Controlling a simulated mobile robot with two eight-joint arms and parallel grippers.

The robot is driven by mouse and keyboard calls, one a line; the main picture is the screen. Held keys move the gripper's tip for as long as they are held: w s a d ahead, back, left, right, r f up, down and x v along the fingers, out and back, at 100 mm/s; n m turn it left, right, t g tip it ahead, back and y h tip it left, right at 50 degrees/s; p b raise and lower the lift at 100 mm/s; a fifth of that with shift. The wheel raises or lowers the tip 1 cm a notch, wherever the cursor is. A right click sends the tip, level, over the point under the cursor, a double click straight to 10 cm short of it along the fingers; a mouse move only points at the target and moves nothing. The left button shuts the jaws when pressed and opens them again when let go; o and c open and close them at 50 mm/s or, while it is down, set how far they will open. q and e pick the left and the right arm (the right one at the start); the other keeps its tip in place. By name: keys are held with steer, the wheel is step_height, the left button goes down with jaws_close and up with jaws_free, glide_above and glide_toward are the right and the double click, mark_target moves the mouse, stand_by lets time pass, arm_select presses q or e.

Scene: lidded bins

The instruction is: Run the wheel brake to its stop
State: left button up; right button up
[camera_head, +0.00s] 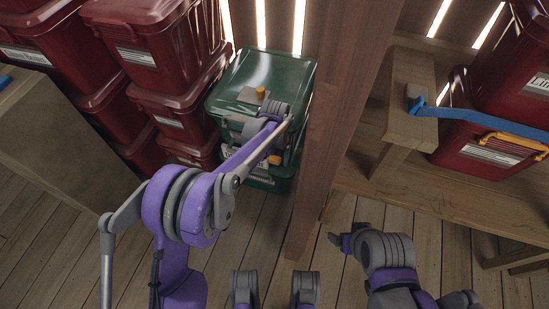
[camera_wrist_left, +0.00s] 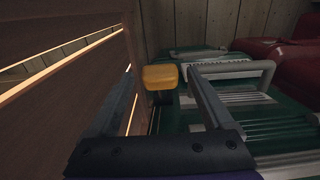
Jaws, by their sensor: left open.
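A green lidded bin (camera_head: 235,75) stands between the stacked red bins and a wooden post; its lid also shows in the left wrist view (camera_wrist_left: 270,115). In that view a yellow block (camera_wrist_left: 160,77) on a dark stem sits by the bin. It may be the wheel brake, but I cannot be sure. My left gripper (camera_wrist_left: 158,72) is open, its two fingers either side of the block in the picture; contact cannot be told. In the head view my left wrist hides much of the bin's front. My right gripper (camera_head: 337,240) hangs low by the post; its opening is unclear.
Stacked red bins (camera_head: 150,45) stand close on the left. The wooden post (camera_head: 335,120) rises just right of the green bin. A wooden bench (camera_head: 60,145) is at left. Shelving (camera_head: 450,185) with red bins and a blue strap (camera_head: 480,118) is at right. Plank floor is bare in front.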

arm_select(q)
steer(key=shift+f, duration=0.25)
jaws_close()
stand_by(0.3)
